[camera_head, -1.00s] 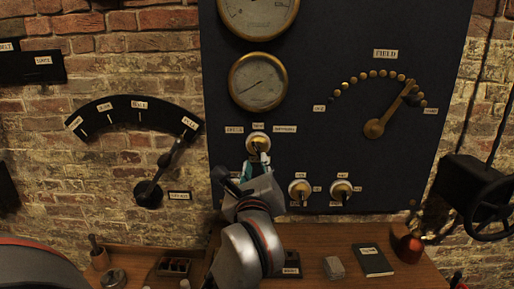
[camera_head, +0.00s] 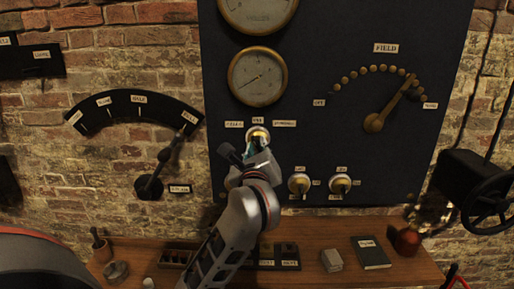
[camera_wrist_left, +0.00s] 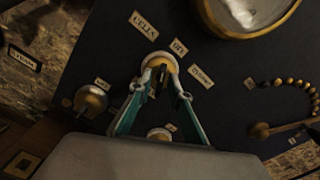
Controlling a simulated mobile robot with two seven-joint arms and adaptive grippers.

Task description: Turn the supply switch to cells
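The supply switch (camera_head: 257,133) is a brass-ringed rotary switch on the dark panel, under the lower gauge. Its labels show in the left wrist view (camera_wrist_left: 160,62): CELLS on the left, OFF at the middle, and a third label on the right that is hard to read. A dark handle stands out from its middle; its exact setting is hard to tell. My left gripper (camera_wrist_left: 163,86) is at the switch, its teal fingers apart on either side of the handle, with a gap visible. In the head view the gripper (camera_head: 258,150) covers the switch's lower part. My right gripper is out of view.
Two smaller brass switches (camera_head: 299,184) (camera_head: 340,184) sit low on the panel, right of my left wrist. The field lever (camera_head: 374,122) is further right. A lever on a black arc (camera_head: 150,186) is on the brick wall at left. The wooden bench (camera_head: 320,232) lies below.

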